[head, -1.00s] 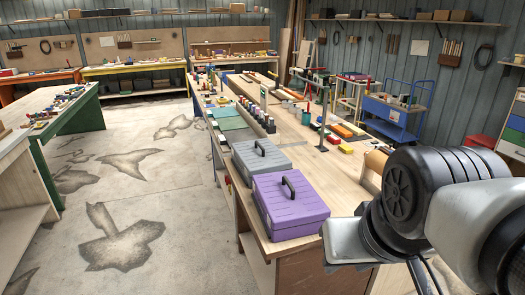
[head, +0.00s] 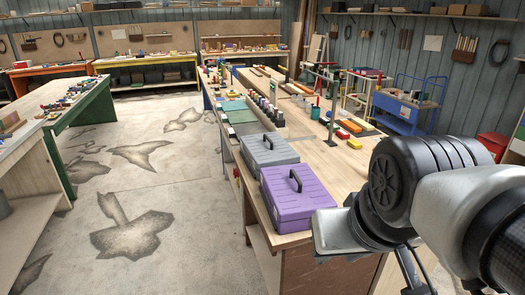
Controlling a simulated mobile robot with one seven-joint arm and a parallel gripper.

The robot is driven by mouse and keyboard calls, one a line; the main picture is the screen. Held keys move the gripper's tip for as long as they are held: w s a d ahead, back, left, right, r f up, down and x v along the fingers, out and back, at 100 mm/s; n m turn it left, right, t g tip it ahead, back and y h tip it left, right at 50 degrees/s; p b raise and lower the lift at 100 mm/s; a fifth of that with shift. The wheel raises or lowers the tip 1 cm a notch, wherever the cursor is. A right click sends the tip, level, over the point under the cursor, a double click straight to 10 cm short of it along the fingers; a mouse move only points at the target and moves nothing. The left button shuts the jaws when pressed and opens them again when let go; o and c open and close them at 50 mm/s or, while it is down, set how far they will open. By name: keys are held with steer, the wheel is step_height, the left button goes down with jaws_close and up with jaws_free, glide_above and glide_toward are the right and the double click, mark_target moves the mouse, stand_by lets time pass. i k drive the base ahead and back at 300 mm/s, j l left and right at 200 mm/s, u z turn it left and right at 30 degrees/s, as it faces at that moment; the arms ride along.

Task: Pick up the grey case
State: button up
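The grey case (head: 268,150) sits on the long wooden workbench (head: 318,166), near its left edge. It is shut, with a dark handle on its lid. A purple case (head: 300,200) with a dark handle stands just in front of it, at the near end of the bench, and hides part of its front. My arm reaches in from the right side of the head view. My gripper's fingers cannot be made out, so I cannot see whether they are open or shut. No part of my arm touches the grey case.
Green mats (head: 238,113) and a row of small bottles (head: 264,112) lie behind the grey case. A dark metal stand (head: 333,110) rises from the bench to the right. A blue cart (head: 405,108) stands beyond. The floor (head: 165,185) left of the bench is clear.

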mark_target(258, 152)
steer(key=i+j+u, duration=0.25)
steer(key=j, duration=0.25)
steer(key=i+j+u, duration=0.25)
steer(key=j, duration=0.2)
steer(key=i+j+u, duration=0.2)
steer(key=j, duration=0.2)
steer(key=i+j, duration=0.15)
steer(key=i, duration=0.3)
steer(key=i+j+z, duration=0.1)
steer(key=i, duration=0.35)
steer(key=i+j, duration=0.3)
steer(key=i+z, duration=0.2)
steer(key=i, duration=0.3)
steer(key=i+z, duration=0.25)
steer(key=i, duration=0.3)
steer(key=i+j+z, duration=0.2)
steer(key=i, duration=0.3)
steer(key=i+z, duration=0.1)
steer(key=z, duration=0.35)
steer(key=i+z, duration=0.15)
steer(key=z, duration=0.25)
steer(key=i+j+z, duration=0.1)
steer(key=z, duration=0.35)
steer(key=i+j+z, duration=0.1)
steer(key=z, duration=0.35)
steer(key=i+j+z, duration=0.2)
steer(key=i+j, duration=0.1)
steer(key=i, duration=0.05)
